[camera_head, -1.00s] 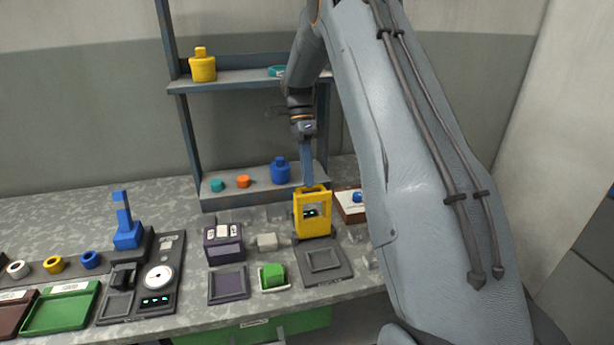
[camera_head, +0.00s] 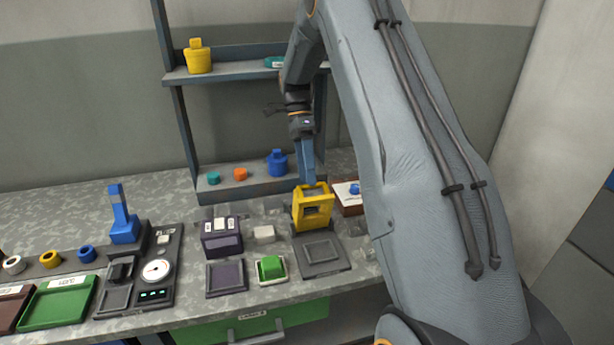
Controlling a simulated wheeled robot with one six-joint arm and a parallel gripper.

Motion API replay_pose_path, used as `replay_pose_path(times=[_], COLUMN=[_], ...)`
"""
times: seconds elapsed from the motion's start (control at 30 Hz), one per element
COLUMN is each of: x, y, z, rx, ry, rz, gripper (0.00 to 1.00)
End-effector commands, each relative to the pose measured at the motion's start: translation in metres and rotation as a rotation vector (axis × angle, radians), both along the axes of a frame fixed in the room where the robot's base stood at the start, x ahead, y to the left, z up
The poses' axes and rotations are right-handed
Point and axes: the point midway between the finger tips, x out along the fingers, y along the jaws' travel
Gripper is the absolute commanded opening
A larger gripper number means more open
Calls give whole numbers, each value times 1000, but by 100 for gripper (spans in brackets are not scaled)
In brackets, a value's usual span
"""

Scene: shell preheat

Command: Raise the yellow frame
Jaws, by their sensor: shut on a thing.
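The yellow frame (camera_head: 299,212) stands at the back of a dark base plate (camera_head: 320,268) on the bench, right of centre. It looks tilted back, with its top edge away from the plate's front. My gripper (camera_head: 309,184) points down from above, with its blue fingers at the frame's top bar, shut on it. The exact contact at the fingertips is too small to make out.
A dark box (camera_head: 221,238) and a small white block (camera_head: 264,233) stand left of the frame. A green block (camera_head: 270,267) sits in a white dish in front. A white-topped box (camera_head: 347,198) is close on the right. A shelf (camera_head: 245,186) stands behind.

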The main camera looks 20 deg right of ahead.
Motion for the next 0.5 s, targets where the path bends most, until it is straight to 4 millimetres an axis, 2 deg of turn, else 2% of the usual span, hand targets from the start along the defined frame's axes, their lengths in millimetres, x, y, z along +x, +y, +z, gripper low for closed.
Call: replay_pose_path(times=[0.03,0.07,0.3,0.5], x=[0,0,-1,-3], y=[0,0,-1,0], z=[1,6,55,82], rx=[0,0,0,1], ry=[-3,-2,-1,1], rz=[1,0,-2,-3], gripper=[36,28,28,28])
